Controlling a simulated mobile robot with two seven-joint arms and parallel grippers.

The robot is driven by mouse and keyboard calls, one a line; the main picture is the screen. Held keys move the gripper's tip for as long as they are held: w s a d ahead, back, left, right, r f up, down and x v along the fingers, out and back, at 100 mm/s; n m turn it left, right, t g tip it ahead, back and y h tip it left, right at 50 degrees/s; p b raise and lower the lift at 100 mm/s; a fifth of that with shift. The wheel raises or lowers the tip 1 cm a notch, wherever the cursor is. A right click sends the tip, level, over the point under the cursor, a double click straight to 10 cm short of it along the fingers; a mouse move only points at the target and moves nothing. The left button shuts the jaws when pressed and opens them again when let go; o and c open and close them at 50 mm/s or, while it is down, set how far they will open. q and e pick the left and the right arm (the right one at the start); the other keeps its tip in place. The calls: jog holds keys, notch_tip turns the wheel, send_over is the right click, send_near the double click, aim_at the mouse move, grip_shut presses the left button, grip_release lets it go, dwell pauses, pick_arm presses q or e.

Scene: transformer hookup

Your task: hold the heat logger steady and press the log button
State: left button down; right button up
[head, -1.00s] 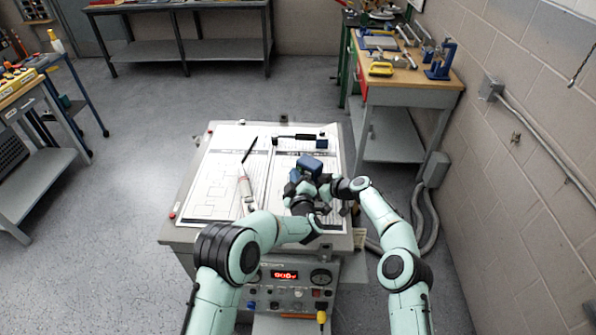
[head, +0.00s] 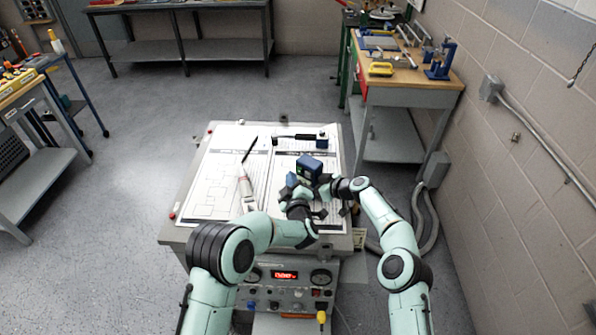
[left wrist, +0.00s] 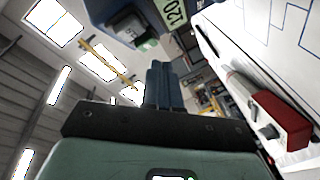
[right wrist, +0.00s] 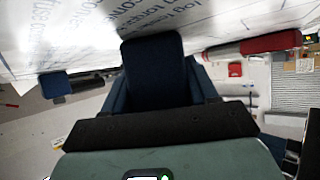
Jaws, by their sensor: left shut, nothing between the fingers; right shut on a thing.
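The heat logger (head: 309,168) is a dark blue box held above the near right part of the paper-covered bench top. My right gripper (head: 326,181) is shut on it; in the right wrist view its dark blue body (right wrist: 153,70) sits between the fingers. My left gripper (head: 292,181) is just left of the logger, shut and empty. In the left wrist view its closed blue fingers (left wrist: 163,85) point up beside the logger, whose green display (left wrist: 173,11) reads about 120. A gap seems to separate fingertips and logger. I cannot make out the log button.
The bench top (head: 215,185) carries printed sheets, a red-and-white tool (head: 245,187), a black pen-like tool (head: 250,149) and a black-handled item with a blue block (head: 322,143). A panel with a red readout (head: 285,275) is on the bench front. The sheets' left side is mostly clear.

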pick_arm(q)
jog(key=shift+s+a, duration=0.7)
jog(key=shift+s, duration=0.35)
jog(key=shift+s+a, duration=0.7)
jog(key=shift+s, duration=0.3)
pick_arm(e)
jog(key=o, duration=0.9)
